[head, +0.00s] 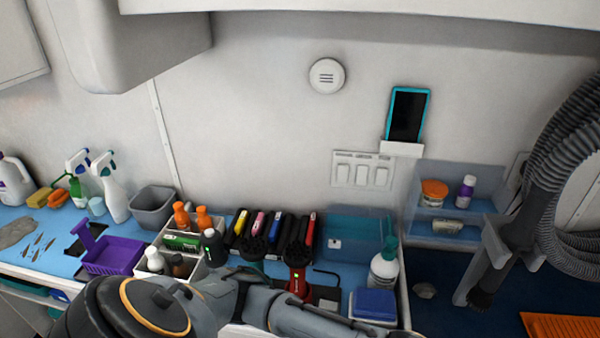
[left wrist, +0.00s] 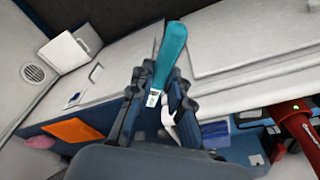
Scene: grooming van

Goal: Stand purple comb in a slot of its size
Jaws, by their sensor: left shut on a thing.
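My left gripper (left wrist: 158,100) is shut on a teal-handled tool (left wrist: 172,52) in the left wrist view. I cannot make out a purple comb in either view. A dark rack (head: 262,262) in the head view holds several black tools with yellow, pink, blue and red marks; its slot sizes cannot be told. My left arm crosses the front of the head view, hiding part of the counter. My right gripper is not in view.
On the blue counter stand a purple basket (head: 113,256), a grey bin (head: 153,203), a white caddy of bottles (head: 160,242) and spray bottles (head: 115,190). A white bottle with a teal top (head: 384,268) and a blue box (head: 374,305) stand at right. A hose hangs far right.

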